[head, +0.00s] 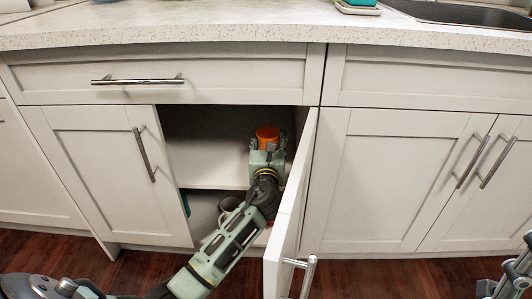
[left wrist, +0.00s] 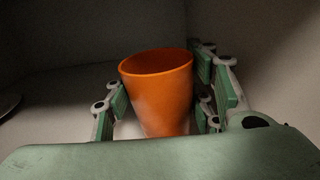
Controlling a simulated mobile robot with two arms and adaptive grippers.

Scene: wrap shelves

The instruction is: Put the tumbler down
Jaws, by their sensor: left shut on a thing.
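The orange tumbler (head: 267,132) is upright inside the open cabinet, in the upper compartment near its right side. My left gripper (head: 267,147) reaches in over the middle shelf (head: 208,186) and is shut on the tumbler. In the left wrist view the tumbler (left wrist: 158,90) stands between the green finger pads, open end up. Its base is hidden behind my gripper, so I cannot tell whether it touches the shelf. Part of my right arm or gripper (head: 508,278) shows at the lower right edge; its jaws cannot be made out.
The open cabinet door (head: 290,215) stands out just right of my left arm. A grey mug (head: 229,204) and a teal item (head: 185,203) are in the lower compartment. The countertop (head: 200,28) overhangs above.

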